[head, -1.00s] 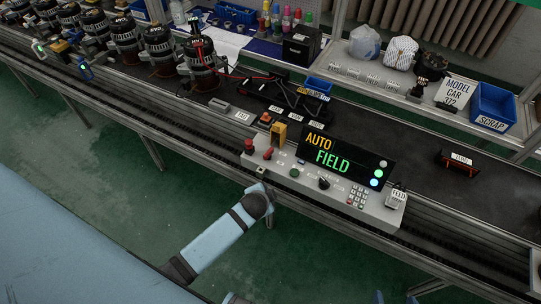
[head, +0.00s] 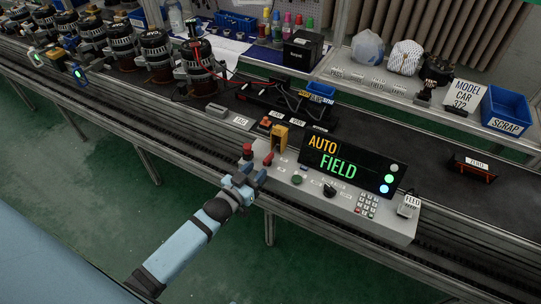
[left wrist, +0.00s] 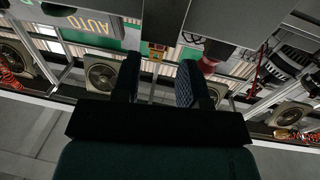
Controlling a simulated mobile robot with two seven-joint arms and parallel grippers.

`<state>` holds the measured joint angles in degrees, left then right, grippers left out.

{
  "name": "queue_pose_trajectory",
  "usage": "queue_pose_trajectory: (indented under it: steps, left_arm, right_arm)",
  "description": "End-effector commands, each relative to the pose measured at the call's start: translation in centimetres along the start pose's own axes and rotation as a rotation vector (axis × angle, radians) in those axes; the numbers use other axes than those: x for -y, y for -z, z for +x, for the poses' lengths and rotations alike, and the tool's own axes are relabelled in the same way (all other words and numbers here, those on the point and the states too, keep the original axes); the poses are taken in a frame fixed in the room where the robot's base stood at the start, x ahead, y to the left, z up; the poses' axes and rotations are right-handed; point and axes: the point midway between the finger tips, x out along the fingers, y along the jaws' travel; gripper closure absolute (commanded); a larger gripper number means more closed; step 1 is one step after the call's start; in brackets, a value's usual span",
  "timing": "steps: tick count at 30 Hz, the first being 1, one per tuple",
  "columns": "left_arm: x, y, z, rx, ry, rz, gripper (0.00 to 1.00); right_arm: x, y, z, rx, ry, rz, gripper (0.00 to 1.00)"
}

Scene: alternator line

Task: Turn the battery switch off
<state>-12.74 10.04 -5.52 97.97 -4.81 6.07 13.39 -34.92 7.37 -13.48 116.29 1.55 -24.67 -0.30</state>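The control panel (head: 333,200) runs along the front of the bench in the head view. Near its left end are a red round button (head: 247,152) and a red knob (head: 268,158), with a yellow upright part (head: 279,138) behind. I cannot read which one is the battery switch. My left gripper (head: 256,178) is just in front of the panel's left end, below these red controls. In the left wrist view its two fingers (left wrist: 160,85) are apart with nothing between them. A red part (left wrist: 208,65) shows beyond the right finger. My right gripper is out of view.
A lit display (head: 348,165) reading AUTO FIELD stands on the panel, with a black knob (head: 330,190) and keypad (head: 368,205) in front. Alternators (head: 200,70) line the belt at upper left. The green floor before the bench is clear.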

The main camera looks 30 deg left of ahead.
Motion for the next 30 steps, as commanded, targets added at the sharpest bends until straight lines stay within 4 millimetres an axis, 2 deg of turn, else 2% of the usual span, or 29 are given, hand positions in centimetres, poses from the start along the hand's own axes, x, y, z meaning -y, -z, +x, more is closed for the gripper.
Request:
queue_pose_trajectory:
  steps: [1, 6, 12, 17, 24, 25, 30]
  left_arm:
    - [0.0, 0.1, 1.3, -0.002, 0.0, 0.001, 0.61]
    - [0.0, 0.0, 4.7, 0.0, -0.001, 0.002, 0.61]
    - [0.0, 0.0, 7.2, 0.001, 0.0, 0.001, 0.61]
    - [0.0, -0.1, 8.0, 0.003, 0.0, 0.001, 0.61]
    - [-0.1, -0.1, 8.1, 0.003, -0.001, 0.001, 0.61]
    - [-0.1, -0.1, 8.1, 0.003, -0.001, 0.001, 0.63]
    - [-0.1, -0.1, 8.0, 0.003, -0.001, 0.001, 1.0]
  right_arm:
    - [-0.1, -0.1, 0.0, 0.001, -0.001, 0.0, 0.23]
    - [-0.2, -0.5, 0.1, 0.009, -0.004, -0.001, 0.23]
    - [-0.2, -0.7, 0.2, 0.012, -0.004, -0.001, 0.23]
    - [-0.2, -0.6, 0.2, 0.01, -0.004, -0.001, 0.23]
    - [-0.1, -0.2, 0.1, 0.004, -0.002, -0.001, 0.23]
    - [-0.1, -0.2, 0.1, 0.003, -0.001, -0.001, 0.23]
    - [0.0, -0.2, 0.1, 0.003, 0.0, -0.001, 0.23]
